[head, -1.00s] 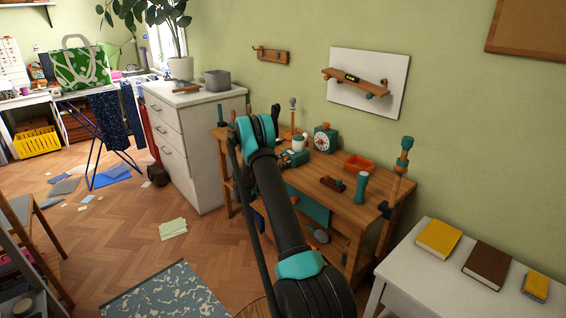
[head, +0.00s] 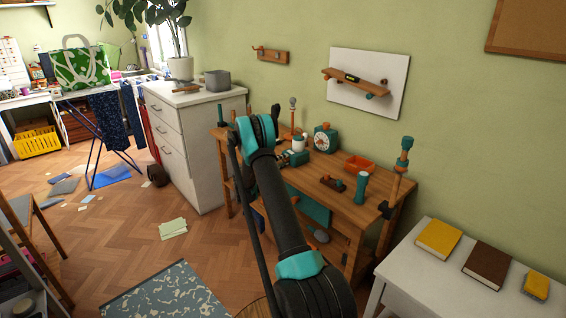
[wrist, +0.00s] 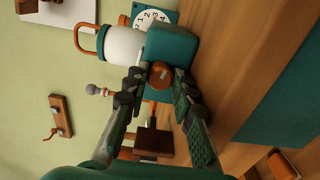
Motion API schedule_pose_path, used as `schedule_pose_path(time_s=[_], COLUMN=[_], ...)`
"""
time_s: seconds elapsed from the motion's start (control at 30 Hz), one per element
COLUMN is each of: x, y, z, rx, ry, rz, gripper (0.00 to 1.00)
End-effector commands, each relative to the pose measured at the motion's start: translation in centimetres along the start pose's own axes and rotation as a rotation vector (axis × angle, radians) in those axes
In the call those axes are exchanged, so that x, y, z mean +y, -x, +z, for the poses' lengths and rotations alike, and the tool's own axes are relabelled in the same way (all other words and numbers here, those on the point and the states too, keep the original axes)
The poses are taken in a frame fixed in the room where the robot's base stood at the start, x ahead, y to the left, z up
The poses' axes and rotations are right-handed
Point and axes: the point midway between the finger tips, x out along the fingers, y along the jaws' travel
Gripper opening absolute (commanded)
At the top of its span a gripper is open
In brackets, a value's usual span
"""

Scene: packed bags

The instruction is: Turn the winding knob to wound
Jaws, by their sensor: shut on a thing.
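The winding knob (wrist: 161,79) is a small round orange-brown piece on the end of a teal body (wrist: 172,48). A white rounded cylinder (wrist: 124,48) with an orange loop handle joins that body; the white part also shows on the workbench in the head view (head: 298,145). In the wrist view my gripper (wrist: 158,84) has its two dark fingers on either side of the knob, shut on it. In the head view my arm hides most of the gripper and the knob. I cannot read any wound marking.
A teal clock (head: 325,138) stands close behind the device. An orange tray (head: 359,163), a hand plane (head: 333,183) and a teal cylinder (head: 362,187) are on the wooden workbench (head: 352,212). A wooden wall rack (wrist: 61,117) shows in the wrist view.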

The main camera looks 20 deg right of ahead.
Motion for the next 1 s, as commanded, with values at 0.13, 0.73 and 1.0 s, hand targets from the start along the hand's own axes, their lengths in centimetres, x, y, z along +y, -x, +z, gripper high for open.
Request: schedule_pose_path(time_s=[0.13, 0.73, 1.0], x=[-0.05, -0.1, -0.12], y=[0.0, -0.01, -0.01], z=[0.04, 0.05, 0.05], rx=[-0.001, -0.002, -0.002], ry=[-0.139, -0.708, -0.965], rz=[-0.001, -0.001, -0.001], gripper=[0.0, 0.0, 0.0])
